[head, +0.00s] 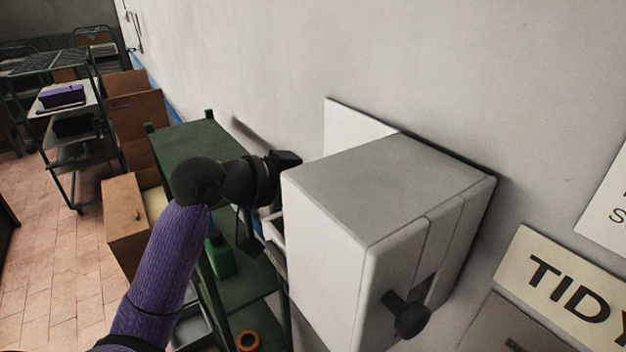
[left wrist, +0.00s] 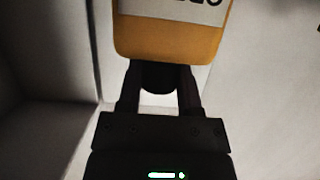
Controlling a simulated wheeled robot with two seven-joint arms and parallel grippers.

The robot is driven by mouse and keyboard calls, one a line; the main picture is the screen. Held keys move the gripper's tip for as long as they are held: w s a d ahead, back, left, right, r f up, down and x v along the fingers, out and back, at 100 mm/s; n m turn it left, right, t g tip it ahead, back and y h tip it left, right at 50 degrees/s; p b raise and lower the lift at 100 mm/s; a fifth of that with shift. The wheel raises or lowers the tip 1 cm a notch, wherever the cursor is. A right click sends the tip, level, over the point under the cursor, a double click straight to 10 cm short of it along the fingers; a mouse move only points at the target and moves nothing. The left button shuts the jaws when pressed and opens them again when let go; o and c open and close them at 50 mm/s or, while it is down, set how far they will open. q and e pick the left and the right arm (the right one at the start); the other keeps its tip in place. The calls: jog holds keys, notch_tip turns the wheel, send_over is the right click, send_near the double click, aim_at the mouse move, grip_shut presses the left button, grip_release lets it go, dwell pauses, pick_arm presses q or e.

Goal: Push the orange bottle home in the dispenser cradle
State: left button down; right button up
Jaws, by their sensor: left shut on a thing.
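The orange bottle (left wrist: 165,40) fills the top middle of the left wrist view, its white label (left wrist: 175,8) with dark letters cut by the frame edge. My left gripper (left wrist: 160,82) is shut on the dark neck or cap at the bottle's near end. In the head view my left gripper (head: 287,160) reaches to the far left side of the white dispenser (head: 385,185), which hides the fingertips, bottle and cradle. Pale walls (left wrist: 50,50) stand around the bottle; I cannot tell how deep it sits. My right gripper is not in view.
The dispenser is against the wall, with a black knob (head: 408,314) low on its front. A green shelf unit (head: 190,143) stands behind my arm, holding a green bottle (head: 220,262) and an orange ring (head: 247,341).

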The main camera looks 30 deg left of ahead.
pick_arm(q)
jog(key=shift+f, duration=0.25)
dwell(0.3)
jog(key=shift+f, duration=0.25)
dwell(1.4)
jog(key=shift+f+p, duration=0.25)
jog(key=shift+p, duration=0.15)
dwell(0.8)
grip_release()
dwell(0.4)
notch_tip(320, 180, up, 7)
jog(key=p, duration=0.7)
jog(key=shift+r, duration=0.2)
jog(key=shift+f, duration=0.1)
